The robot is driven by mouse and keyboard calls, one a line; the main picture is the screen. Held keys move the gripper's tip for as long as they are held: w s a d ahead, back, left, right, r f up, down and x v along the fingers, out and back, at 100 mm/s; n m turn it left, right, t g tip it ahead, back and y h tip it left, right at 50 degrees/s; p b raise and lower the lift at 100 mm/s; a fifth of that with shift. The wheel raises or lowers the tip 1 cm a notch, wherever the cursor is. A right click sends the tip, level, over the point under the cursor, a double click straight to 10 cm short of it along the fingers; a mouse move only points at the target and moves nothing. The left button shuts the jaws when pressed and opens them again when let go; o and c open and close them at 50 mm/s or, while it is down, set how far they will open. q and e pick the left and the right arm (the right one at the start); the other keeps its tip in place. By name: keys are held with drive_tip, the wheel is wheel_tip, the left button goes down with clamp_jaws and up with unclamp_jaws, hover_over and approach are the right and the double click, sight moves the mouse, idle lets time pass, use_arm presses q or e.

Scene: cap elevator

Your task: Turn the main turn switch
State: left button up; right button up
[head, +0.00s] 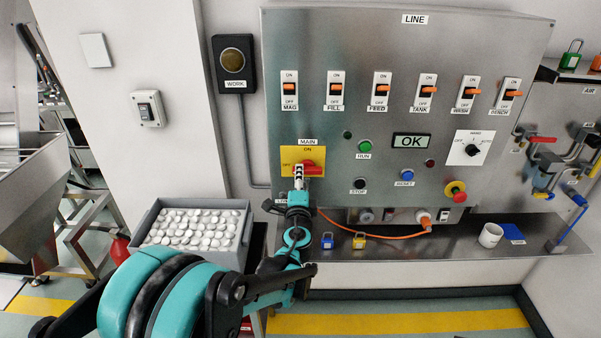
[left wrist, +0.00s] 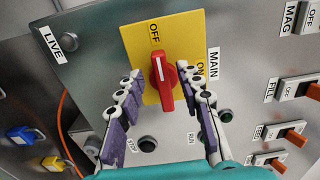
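The main turn switch has a red handle (head: 312,168) on a yellow plate (head: 289,154) at the lower left of the steel panel. Its handle also shows in the left wrist view (left wrist: 163,84), with a white line at the end toward the OFF mark; ON is at the plate's other marked side. My left gripper (head: 298,174) is in front of the switch and partly covers it. In the left wrist view, my left gripper (left wrist: 162,94) is open, with one finger on each side of the handle and visible gaps between. My right gripper is not in view.
Orange-lever switches (head: 382,88) line the panel above. The RUN button (head: 365,146) and STOP button (head: 360,183) are to the right. A grey bin of white caps (head: 240,258) stands below left.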

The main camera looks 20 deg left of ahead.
use_arm(q)
drive_tip(key=v, duration=0.8)
drive_tip(key=s+a+f+n+g, duration=0.2)
drive_tip(key=s+a+n+g, duration=0.1)
drive_tip(key=s+n, duration=0.25)
drive_tip(key=s+a+f+n+g, duration=0.2)
drive_tip(key=s+a+n+g, duration=0.1)
drive_tip(key=s+n, duration=0.3)
drive_tip(key=s+d+f+n+g+h, duration=0.1)
drive_tip(key=s+d+f+g+h, duration=0.1)
drive_tip(key=s, duration=0.5)
drive_tip(key=s+d+f+n+g+h, duration=0.2)
drive_tip(key=s+d+f+h, duration=0.1)
drive_tip(key=s+d, duration=0.3)
drive_tip(key=shift+s+f, duration=0.65)
drive_tip(key=shift+f, duration=0.1)
